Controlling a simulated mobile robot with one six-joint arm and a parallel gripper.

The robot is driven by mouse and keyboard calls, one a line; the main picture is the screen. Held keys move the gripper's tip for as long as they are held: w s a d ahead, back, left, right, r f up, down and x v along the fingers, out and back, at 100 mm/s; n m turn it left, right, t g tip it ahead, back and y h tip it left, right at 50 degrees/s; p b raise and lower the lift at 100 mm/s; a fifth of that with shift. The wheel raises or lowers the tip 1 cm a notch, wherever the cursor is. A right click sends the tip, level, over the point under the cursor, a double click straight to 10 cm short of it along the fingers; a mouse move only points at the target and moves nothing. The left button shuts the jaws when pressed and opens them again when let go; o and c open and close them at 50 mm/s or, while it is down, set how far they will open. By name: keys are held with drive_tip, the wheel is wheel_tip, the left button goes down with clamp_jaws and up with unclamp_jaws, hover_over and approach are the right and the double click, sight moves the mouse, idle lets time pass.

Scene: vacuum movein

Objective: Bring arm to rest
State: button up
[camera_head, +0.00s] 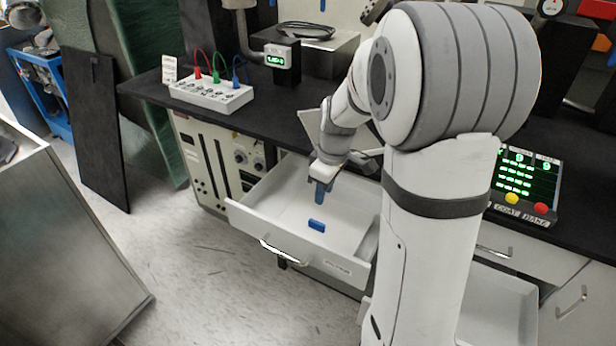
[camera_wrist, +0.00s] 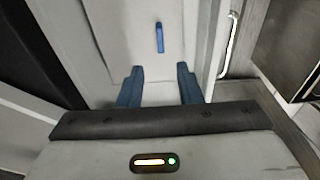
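My gripper (camera_head: 321,192) points down over an open white drawer (camera_head: 262,215) under the black counter. In the wrist view my gripper (camera_wrist: 160,84) shows two blue fingers spread apart with nothing between them. A small blue block (camera_head: 316,225) lies on the drawer floor, a little in front of the fingertips. It also shows in the wrist view (camera_wrist: 159,37), beyond the fingers and apart from them.
A white box with red, green and blue cables (camera_head: 211,95) stands on the black counter (camera_head: 150,84). A keypad panel with lit green rows (camera_head: 525,184) is at the right. A metal cabinet (camera_head: 60,245) stands at the left. The floor (camera_head: 200,270) between is clear.

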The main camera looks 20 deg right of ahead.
drive_tip(key=s+a+r+m+p, duration=0.2)
drive_tip(key=s+r+m+p, duration=0.2)
drive_tip(key=s+r, duration=0.5)
drive_tip(key=s+a+r+m+t+h+p, duration=0.1)
drive_tip(key=s+r+m+p, duration=0.4)
drive_tip(key=s+r, duration=0.5)
drive_tip(key=shift+s+a+t+p, duration=0.25)
drive_tip(key=shift+a+p, duration=0.55)
drive_tip(key=shift+p, duration=0.45)
drive_tip(key=shift+w, duration=0.1)
